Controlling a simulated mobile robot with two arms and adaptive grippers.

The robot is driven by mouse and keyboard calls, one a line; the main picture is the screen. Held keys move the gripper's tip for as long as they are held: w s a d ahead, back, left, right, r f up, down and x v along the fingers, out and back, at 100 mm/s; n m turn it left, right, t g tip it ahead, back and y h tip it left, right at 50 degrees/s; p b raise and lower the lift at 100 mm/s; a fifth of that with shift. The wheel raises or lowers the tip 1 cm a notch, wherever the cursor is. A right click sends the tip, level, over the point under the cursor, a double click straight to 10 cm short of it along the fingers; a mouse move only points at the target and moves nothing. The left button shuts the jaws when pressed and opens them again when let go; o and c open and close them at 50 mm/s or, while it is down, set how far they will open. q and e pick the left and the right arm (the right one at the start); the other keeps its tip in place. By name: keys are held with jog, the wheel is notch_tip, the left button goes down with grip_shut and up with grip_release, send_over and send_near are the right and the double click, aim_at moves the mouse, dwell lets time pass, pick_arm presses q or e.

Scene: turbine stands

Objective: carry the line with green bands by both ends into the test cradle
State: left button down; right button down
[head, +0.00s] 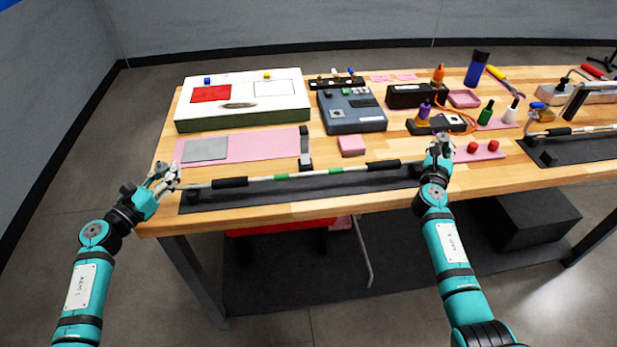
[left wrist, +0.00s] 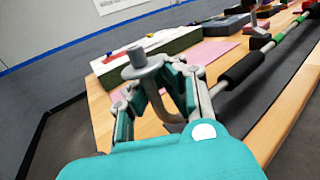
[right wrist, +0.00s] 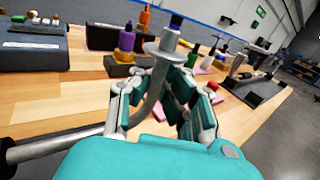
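The line with green bands (head: 308,174) is a long grey tube with two black sleeves and green bands, running lengthwise above a dark mat (head: 300,194) at the table's front. Its ends bend upward to round flanges, seen in the left wrist view (left wrist: 142,65) and right wrist view (right wrist: 164,48). My left gripper (head: 168,178) has its fingers on either side of the left bend, and my right gripper (head: 440,148) likewise at the right bend. Whether the fingers press on the tube is unclear. I cannot tell which fixture is the test cradle; a second dark stand (head: 545,155) is at right.
Behind the line are a black upright block (head: 305,150), a pink mat (head: 262,146), a pink block (head: 352,145) and a blue-grey instrument box (head: 352,112). Red-capped parts on a pink pad (head: 480,153) and a purple bottle (head: 424,110) are near my right gripper.

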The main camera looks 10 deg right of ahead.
pick_arm(q)
jog(key=shift+f, duration=0.7)
pick_arm(e)
jog(key=shift+d+f, duration=0.1)
jog(key=shift+f, duration=0.25)
pick_arm(q)
jog(key=c, duration=1.5)
grip_release()
jog(key=shift+s+d+r, duration=0.1)
jog(key=shift+r, duration=0.2)
jog(key=shift+c, duration=0.2)
pick_arm(e)
jog(key=c, duration=1.5)
grip_release()
jog(key=shift+s+r, duration=0.15)
jog(key=shift+r, duration=0.05)
jog(key=shift+c, duration=0.2)
pick_arm(q)
jog(key=shift+o, duration=0.2)
pick_arm(e)
jog(key=shift+o, duration=0.2)
jog(key=shift+r, duration=0.1)
pick_arm(q)
jog(key=v, duration=1.2)
pick_arm(e)
jog(key=v, duration=1.2)
